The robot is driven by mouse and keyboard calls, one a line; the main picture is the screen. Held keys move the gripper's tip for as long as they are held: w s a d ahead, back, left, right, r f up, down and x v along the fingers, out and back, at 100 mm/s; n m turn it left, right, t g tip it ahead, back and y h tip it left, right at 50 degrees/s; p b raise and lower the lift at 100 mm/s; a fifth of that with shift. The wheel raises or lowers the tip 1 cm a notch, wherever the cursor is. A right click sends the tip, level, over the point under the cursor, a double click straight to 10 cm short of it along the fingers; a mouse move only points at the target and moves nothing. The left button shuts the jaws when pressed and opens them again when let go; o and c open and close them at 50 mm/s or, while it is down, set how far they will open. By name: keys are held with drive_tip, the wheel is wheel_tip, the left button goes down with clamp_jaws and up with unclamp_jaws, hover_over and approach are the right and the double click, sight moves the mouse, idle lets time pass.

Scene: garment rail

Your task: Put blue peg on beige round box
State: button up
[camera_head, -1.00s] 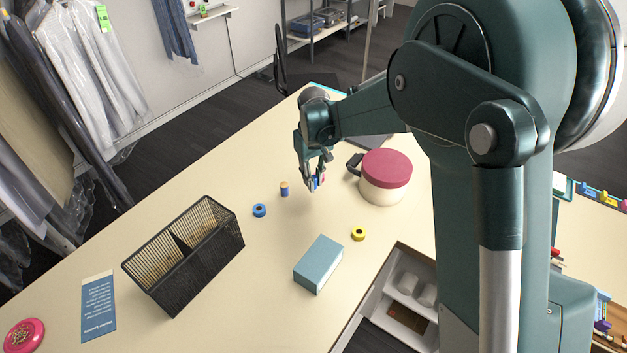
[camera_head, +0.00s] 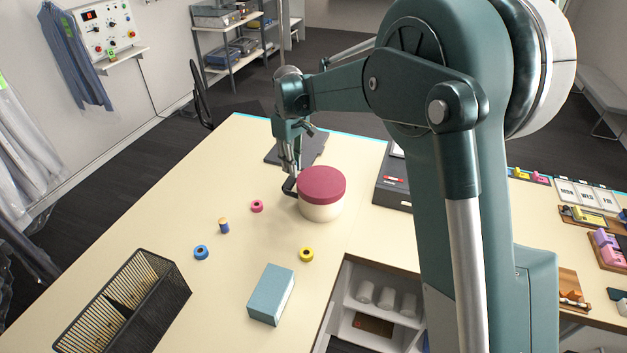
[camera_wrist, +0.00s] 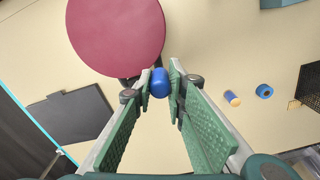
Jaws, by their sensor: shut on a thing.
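The beige round box (camera_head: 320,207) has a dark red lid (camera_head: 322,183) and a dark handle on its left side. Its lid (camera_wrist: 116,30) fills the upper left of the wrist view. My gripper (camera_head: 291,170) is beside the box's left rear in the head view. In the wrist view my gripper (camera_wrist: 160,90) is shut on the blue peg (camera_wrist: 160,82), which sits between the fingertips just off the lid's edge in the picture. The peg cannot be made out in the head view.
A black mesh basket (camera_head: 168,290) is front left. A dark flat pad (camera_wrist: 75,115) lies behind the box.

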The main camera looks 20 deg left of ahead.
wheel_tip(320, 180, up, 4)
hover_over(314, 179)
drive_tip(key=shift+w+r+n, duration=0.1)
drive_tip(key=shift+r+n, duration=0.1)
drive_tip(key=shift+n, duration=0.2)
drive_tip(key=shift+f, duration=3.15)
drive_tip(key=shift+f, duration=0.1)
drive_tip(key=shift+f+p, duration=0.35)
drive_tip(key=shift+f, duration=1.4)
drive_tip(key=shift+f, duration=0.15)
drive_tip(key=o, duration=0.8)
